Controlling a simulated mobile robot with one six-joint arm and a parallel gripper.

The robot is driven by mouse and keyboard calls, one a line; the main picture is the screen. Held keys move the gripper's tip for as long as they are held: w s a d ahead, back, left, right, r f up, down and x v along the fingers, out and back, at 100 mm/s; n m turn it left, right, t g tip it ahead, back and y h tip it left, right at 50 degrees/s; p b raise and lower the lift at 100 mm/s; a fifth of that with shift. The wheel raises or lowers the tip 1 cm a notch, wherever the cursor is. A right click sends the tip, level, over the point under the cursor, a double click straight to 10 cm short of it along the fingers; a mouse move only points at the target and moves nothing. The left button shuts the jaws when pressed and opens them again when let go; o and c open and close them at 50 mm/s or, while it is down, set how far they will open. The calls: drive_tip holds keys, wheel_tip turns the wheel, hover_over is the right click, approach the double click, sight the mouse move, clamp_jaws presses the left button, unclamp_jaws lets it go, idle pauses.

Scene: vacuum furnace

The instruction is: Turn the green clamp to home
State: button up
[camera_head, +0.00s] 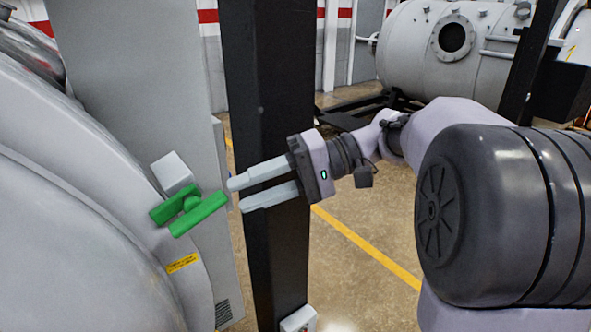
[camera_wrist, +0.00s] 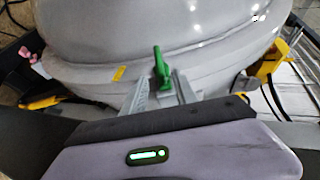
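The green clamp (camera_head: 190,211) is mounted on the rim of the grey furnace door at the left, beside a pale grey block (camera_head: 173,174). Its bars slant, with the right end higher in the head view. My gripper (camera_head: 234,196) is just right of the clamp, its two fingers apart and pointing at it. No contact is clear in the head view. In the wrist view the clamp (camera_wrist: 160,66) stands ahead of my gripper (camera_wrist: 162,84), between and just beyond the fingertips. Nothing is held.
The large rounded furnace door (camera_head: 60,230) fills the left side, with a yellow label (camera_head: 182,263) below the clamp. A black post (camera_head: 265,120) stands behind my gripper. A grey tank (camera_head: 450,45) is at the back right. Open floor (camera_head: 350,265) lies between.

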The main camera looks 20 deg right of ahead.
drive_tip(key=p+v, duration=0.1)
drive_tip(key=v, duration=0.7)
drive_tip(key=shift+f, duration=0.1)
drive_tip(key=s+a+f+g+h+b, duration=0.1)
drive_tip(key=s+a+f+h+b, duration=0.25)
drive_tip(key=f, duration=0.35)
drive_tip(key=s+a+f+g+h+b, duration=0.1)
drive_tip(key=s+a+f+h+b, duration=0.1)
drive_tip(key=s+a+f+b, duration=0.35)
drive_tip(key=s+f+m+t+h+b, duration=0.2)
drive_tip(key=s+f+t+h+b, duration=0.1)
drive_tip(key=f, duration=0.7)
drive_tip(key=s+d+f+m+t+h+b, duration=0.1)
drive_tip(key=s+f+m+t+h+b, duration=0.1)
drive_tip(key=f+b, duration=0.4)
wheel_tip(320, 180, down, 5)
drive_tip(key=shift+s+f+t+h+b, duration=0.1)
drive_tip(key=shift+s+t+h+b, duration=0.3)
drive_tip(key=shift+s+h, duration=0.55)
drive_tip(key=shift+w+d, duration=0.15)
